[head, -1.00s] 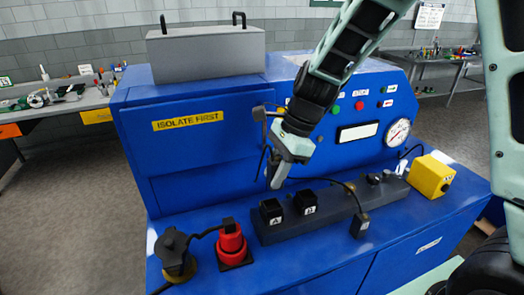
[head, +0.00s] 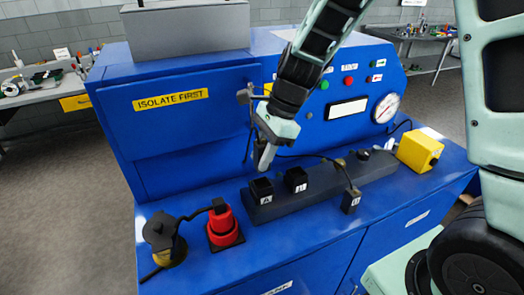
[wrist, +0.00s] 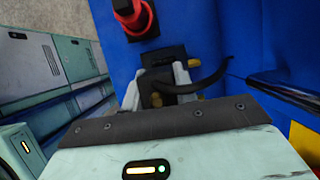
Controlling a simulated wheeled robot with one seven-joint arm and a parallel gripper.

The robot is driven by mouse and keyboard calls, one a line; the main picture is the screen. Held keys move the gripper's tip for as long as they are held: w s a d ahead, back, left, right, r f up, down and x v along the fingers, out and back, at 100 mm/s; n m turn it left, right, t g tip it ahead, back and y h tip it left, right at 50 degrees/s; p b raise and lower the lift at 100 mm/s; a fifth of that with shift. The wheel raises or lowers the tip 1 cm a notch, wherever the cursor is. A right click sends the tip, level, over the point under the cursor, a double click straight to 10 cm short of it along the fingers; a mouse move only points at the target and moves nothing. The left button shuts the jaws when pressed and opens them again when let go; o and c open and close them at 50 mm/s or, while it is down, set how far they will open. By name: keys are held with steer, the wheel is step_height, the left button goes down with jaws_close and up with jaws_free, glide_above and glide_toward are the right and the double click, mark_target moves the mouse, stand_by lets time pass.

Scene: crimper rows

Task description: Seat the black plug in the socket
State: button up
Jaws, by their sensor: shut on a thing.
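My gripper (head: 264,160) points down just above and behind the left end of the dark socket strip (head: 325,190). The strip carries two square black sockets, A (head: 261,190) and a second one (head: 297,180) to its right. In the wrist view my gripper (wrist: 160,85) is shut on the black plug (wrist: 157,92), a dark block between the pale fingertips. A black cable (wrist: 208,85) curves off to the right from it. In the head view the plug is mostly hidden by the fingers. I cannot tell whether it touches a socket.
A red connector (head: 222,226) and a round black-capped fitting (head: 162,238) stand left of the strip. A labelled black block (head: 350,201) sits at the strip's front edge. A yellow box (head: 419,150) stands to the right. The blue panel (head: 185,125) rises close behind my gripper.

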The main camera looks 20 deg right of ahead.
steer(key=shift+f+b, duration=1.05)
steer(key=shift+f, duration=0.75)
steer(key=shift+f+b, duration=0.35)
steer(key=shift+f, duration=0.9)
stand_by(1.0)
steer(key=o, duration=1.2)
steer(key=shift+c, duration=0.2)
steer(key=b+v, duration=0.2)
steer(key=v, duration=1.5)
steer(key=shift+r, duration=0.25)
steer(key=shift+d, duration=0.1)
